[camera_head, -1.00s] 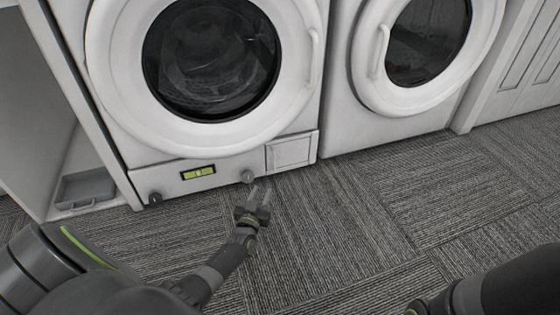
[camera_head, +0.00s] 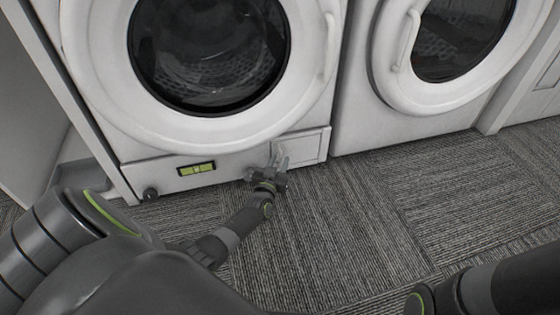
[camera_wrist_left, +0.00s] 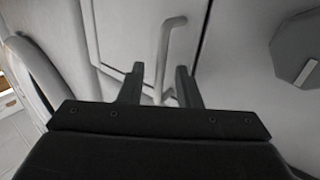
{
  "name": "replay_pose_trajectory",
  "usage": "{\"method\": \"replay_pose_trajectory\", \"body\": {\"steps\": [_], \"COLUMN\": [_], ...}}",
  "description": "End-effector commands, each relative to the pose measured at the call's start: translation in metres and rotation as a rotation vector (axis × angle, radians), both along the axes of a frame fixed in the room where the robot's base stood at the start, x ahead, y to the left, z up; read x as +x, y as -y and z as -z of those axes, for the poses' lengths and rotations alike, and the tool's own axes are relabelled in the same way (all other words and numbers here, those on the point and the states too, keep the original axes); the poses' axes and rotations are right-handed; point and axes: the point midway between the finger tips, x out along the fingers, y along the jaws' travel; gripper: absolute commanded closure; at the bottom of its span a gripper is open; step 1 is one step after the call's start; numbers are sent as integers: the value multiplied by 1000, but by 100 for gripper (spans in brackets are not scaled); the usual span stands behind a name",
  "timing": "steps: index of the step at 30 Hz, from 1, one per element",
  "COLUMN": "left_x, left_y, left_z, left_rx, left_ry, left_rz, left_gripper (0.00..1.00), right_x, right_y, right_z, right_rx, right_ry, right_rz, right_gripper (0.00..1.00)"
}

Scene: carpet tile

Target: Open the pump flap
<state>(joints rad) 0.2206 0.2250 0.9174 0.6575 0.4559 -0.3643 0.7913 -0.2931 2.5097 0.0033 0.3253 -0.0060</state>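The pump flap (camera_head: 308,146) is a small pale rectangular panel low on the front of the left washing machine, right of its green display. It looks shut. In the left wrist view the flap (camera_wrist_left: 130,35) fills the upper middle, with a thin pale handle (camera_wrist_left: 166,45) standing off it. My left gripper (camera_head: 280,160) is at the left part of the flap. Its fingers also show in the left wrist view (camera_wrist_left: 159,85), open, with the lower handle end between them in the picture. Contact with the handle cannot be told. My right gripper is not in view.
The left washer's round door (camera_head: 95,75) is shut above the flap. A second washer (camera_head: 350,125) stands to the right. Carpet (camera_head: 365,215) in front is clear.

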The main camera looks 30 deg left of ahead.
Motion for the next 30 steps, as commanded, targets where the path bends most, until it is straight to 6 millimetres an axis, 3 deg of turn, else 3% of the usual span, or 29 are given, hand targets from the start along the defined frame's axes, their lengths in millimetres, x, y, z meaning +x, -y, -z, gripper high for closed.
{"method": "replay_pose_trajectory", "body": {"steps": [4,11,23,30], "left_x": [0,0,0,-4], "left_y": [0,0,1,12], "left_z": [0,0,-1,-3], "left_rx": [0,0,-1,-5], "left_ry": [0,0,0,-1], "left_rz": [0,0,-5,-64], "left_gripper": [71,100,100,100], "right_x": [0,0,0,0], "right_y": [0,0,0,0], "right_z": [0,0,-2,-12], "right_rx": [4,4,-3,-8], "right_ry": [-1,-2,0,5], "right_rz": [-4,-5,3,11], "right_gripper": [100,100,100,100]}}
